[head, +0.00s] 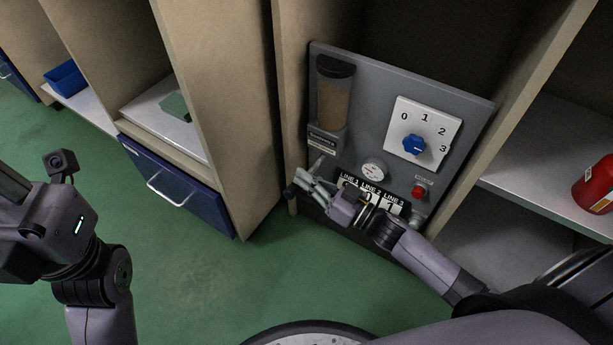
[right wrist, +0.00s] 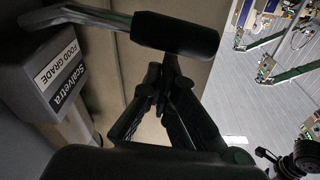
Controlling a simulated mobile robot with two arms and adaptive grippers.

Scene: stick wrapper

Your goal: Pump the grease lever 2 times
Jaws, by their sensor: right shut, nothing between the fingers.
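The grease lever shows in the right wrist view as a grey bar with a black cylindrical grip (right wrist: 176,36). It projects from a grey block labelled "Scalvetra FOOD GRADE" (right wrist: 50,75). In the head view this block sits under the grease reservoir (head: 333,97), and the lever's bar (head: 318,163) shows below it. My right gripper (head: 305,183) is in front of the panel's lower left. In the right wrist view its fingers (right wrist: 165,75) are shut and empty, with their tips close to the grip; I cannot tell whether they touch it. My left arm is at the left; its fingertips are not visible.
The grey panel (head: 375,115) also carries a blue dial (head: 414,145), a gauge (head: 373,169), a red button (head: 418,192) and line counters (head: 393,207), partly behind my right arm. Cabinet walls flank the panel. A red canister (head: 595,186) stands on the right shelf. Green floor is clear.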

